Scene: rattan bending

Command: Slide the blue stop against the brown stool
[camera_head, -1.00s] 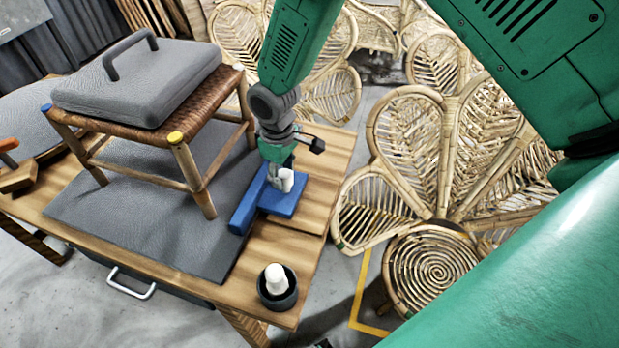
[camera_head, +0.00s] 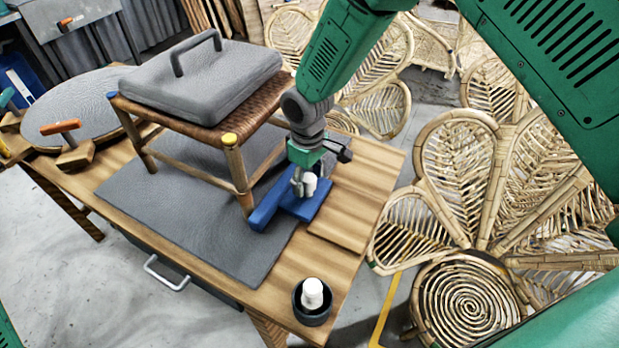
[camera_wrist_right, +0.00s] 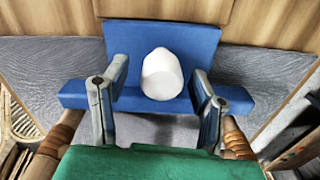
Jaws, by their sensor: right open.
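The brown stool (camera_head: 232,135) stands on the grey mat of the table, with a woven seat and colored leg tops. The blue stop (camera_head: 302,208) lies flat beside its near right leg; its long bar is at the leg's foot, and I cannot tell if they touch. A white knob (camera_head: 309,184) rises from the stop. My right gripper (camera_head: 303,182) is low over the stop. In the right wrist view, its open fingers (camera_wrist_right: 160,95) stand on both sides of the white knob (camera_wrist_right: 162,74), with gaps, above the blue stop (camera_wrist_right: 118,40). My left gripper is out of view.
A grey pad (camera_head: 205,80) with a handle lies on the stool seat. A dark cup with a white piece (camera_head: 312,300) stands at the table's near corner. Orange-handled tools (camera_head: 72,150) are at the left. Rattan chairs (camera_head: 465,220) stand right of the table.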

